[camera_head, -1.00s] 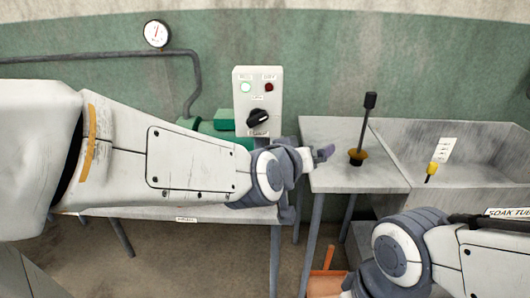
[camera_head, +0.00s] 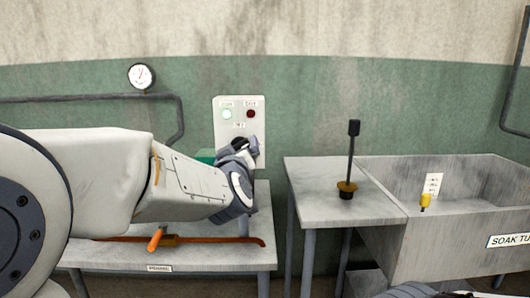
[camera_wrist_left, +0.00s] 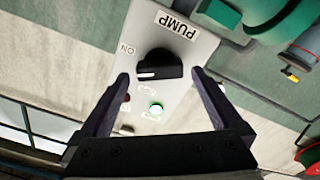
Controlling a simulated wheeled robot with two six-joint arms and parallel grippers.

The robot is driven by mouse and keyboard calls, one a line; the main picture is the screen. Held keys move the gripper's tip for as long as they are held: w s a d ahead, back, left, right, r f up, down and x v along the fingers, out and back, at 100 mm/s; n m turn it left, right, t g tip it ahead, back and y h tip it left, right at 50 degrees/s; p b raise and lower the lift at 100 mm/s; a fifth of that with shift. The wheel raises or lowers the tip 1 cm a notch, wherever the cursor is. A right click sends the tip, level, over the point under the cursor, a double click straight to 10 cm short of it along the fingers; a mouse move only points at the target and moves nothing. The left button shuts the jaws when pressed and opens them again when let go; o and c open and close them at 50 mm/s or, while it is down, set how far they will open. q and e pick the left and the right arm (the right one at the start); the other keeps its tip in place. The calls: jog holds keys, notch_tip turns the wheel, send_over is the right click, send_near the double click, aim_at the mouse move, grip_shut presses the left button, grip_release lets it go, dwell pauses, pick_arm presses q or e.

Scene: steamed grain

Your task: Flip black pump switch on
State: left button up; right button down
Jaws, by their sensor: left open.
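A pale control panel (camera_head: 240,103) stands against the green wall, with a lit green lamp (camera_head: 227,114) and a dark red lamp (camera_head: 250,114). In the left wrist view the black rotary switch (camera_wrist_left: 160,66) sits on the panel, which appears upside down with a PUMP label (camera_wrist_left: 176,25) and the word ON left of the switch. My left gripper (camera_head: 250,143) is at the panel and covers most of the switch in the head view. In the left wrist view its open fingers (camera_wrist_left: 160,78) lie on either side of the switch; contact cannot be told.
A grey side table (camera_head: 310,183) holds a black-handled lever with a yellow collar (camera_head: 347,187). A soak tub (camera_head: 440,235) is at the right. A round gauge (camera_head: 141,76) and pipe are on the wall at left. An orange-handled tool (camera_head: 157,239) lies on the low bench.

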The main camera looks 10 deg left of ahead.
pick_arm(q)
jog(key=shift+x, duration=0.85)
jog(key=c, duration=1.3)
jog(key=shift+d+r+m+p, duration=0.1)
jog(key=shift+m+p, duration=0.8)
jog(key=shift+m, duration=0.3)
jog(key=shift+m+p, duration=1)
jog(key=shift+m, duration=0.8)
